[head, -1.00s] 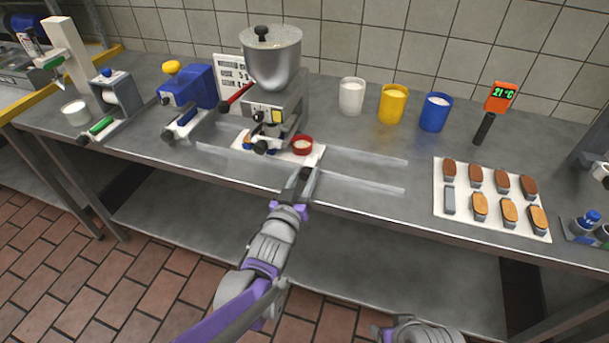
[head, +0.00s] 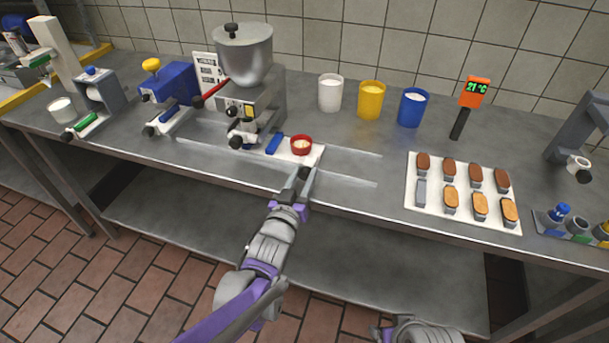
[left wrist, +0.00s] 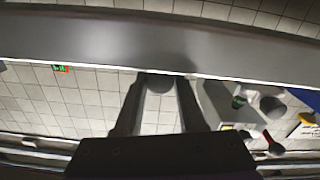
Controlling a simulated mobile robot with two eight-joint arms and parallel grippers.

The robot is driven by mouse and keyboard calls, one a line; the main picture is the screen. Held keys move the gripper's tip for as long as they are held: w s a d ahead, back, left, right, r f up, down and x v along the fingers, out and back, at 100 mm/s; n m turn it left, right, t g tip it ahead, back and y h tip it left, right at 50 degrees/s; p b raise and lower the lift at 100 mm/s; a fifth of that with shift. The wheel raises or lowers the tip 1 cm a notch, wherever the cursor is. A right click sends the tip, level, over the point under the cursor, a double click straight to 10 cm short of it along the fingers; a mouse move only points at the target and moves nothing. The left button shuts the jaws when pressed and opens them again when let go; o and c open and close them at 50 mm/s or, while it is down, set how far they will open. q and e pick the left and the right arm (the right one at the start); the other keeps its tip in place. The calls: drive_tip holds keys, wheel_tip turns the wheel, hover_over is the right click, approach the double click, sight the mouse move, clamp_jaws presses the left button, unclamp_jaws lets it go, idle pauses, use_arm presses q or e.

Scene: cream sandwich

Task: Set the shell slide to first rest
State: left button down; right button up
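The shell slide is a white plate (head: 315,155) on the bench, between two pale metal rails, just right of the filling machine's nozzle. It carries a red round cup (head: 302,145) with pale contents and a blue bar (head: 274,143). Its left end may be hidden behind the machine. My left gripper (head: 301,176) is at the plate's front edge. In the left wrist view a round grey knob (left wrist: 160,83) fills the gap between its fingertips, so it looks shut on the slide's knob.
The filling machine (head: 245,55) with its steel hopper stands to the left. White (head: 330,93), yellow (head: 370,99) and blue (head: 413,107) cups stand behind. A tray of small cakes (head: 412,210) lies to the right. The rails are clear right of the slide.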

use_arm(q)
drive_tip(key=c, duration=0.5)
unclamp_jaws()
drive_tip(key=shift+s, duration=0.1)
drive_tip(key=v, duration=1)
drive_tip(key=shift+s+p, duration=0.3)
drive_tip(key=shift+s, duration=0.05)
drive_tip(key=shift+a, duration=0.1)
